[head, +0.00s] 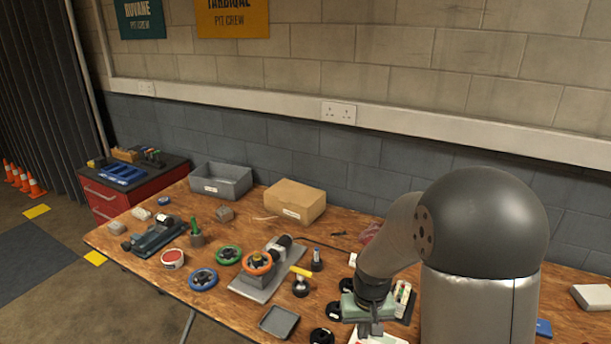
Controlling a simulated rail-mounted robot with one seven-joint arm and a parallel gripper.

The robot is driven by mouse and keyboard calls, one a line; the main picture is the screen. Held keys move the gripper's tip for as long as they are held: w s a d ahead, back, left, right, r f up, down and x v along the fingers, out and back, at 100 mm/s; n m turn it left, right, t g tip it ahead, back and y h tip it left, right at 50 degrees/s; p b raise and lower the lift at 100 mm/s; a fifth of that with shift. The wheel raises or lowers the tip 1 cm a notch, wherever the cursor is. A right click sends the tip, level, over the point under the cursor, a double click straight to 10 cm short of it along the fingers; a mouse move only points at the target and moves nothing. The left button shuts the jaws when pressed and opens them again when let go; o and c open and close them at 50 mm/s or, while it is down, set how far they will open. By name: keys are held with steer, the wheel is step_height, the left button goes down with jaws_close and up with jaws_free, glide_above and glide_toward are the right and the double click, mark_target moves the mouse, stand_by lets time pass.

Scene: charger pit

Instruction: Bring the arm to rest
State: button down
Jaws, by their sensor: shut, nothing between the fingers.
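My gripper (371,328) is in the head view at the lower right of centre, at the end of my bent arm. It points down over the front part of the wooden table (140,238). Its fingers are together with nothing visible between them. The gripper hides part of a white item below it, and I cannot tell whether they touch. My large arm joint covers the right part of the table.
Near the gripper are black round parts (321,337), a grey tray (279,321) and a yellow-handled part (300,284). An orange wheel (257,262) sits on a fixture. A cardboard box (294,201) and grey bin (220,180) stand at the back.

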steer(key=s+r, duration=0.6)
steer(key=s, duration=0.3)
steer(key=s+r, duration=0.6)
steer(key=s, duration=0.3)
steer(key=shift+s+r+t, duration=0.25)
steer(key=shift+s+t, duration=0.05)
steer(key=shift+s, duration=0.1)
